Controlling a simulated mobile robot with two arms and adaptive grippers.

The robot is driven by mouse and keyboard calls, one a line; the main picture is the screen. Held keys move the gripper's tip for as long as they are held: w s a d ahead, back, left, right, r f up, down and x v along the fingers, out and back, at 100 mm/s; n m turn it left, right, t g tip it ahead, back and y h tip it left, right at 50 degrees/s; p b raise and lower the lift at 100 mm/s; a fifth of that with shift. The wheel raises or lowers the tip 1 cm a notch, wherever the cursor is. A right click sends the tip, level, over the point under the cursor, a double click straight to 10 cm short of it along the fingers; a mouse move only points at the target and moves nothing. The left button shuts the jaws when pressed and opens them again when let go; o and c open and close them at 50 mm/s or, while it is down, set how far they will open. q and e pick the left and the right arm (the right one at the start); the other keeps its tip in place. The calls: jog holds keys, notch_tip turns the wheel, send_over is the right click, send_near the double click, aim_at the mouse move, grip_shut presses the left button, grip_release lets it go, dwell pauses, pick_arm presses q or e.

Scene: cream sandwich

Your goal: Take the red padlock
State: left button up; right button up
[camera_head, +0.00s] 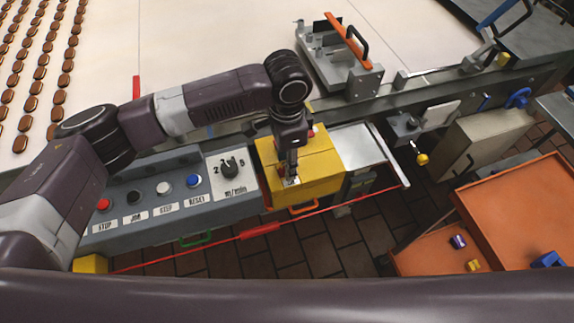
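My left arm reaches in from the left, and its gripper (290,178) points down at the front of a yellow box (318,162) beside the control panel. Small red patches show beside the fingers, where a red padlock could be, but the gripper covers this spot. I cannot tell whether the fingers are open or shut on something. No red padlock is clearly visible. My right gripper is not in view.
The grey control panel (150,207) has several buttons and a dial. A red cord (345,202) runs along the front. An orange tray (415,258) at lower right holds a small purple item (457,241) and a yellow item (473,265). A blue item (548,260) lies nearby.

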pick_arm(q)
grip_shut()
dwell(0.3)
jog(key=shift+r, duration=0.15)
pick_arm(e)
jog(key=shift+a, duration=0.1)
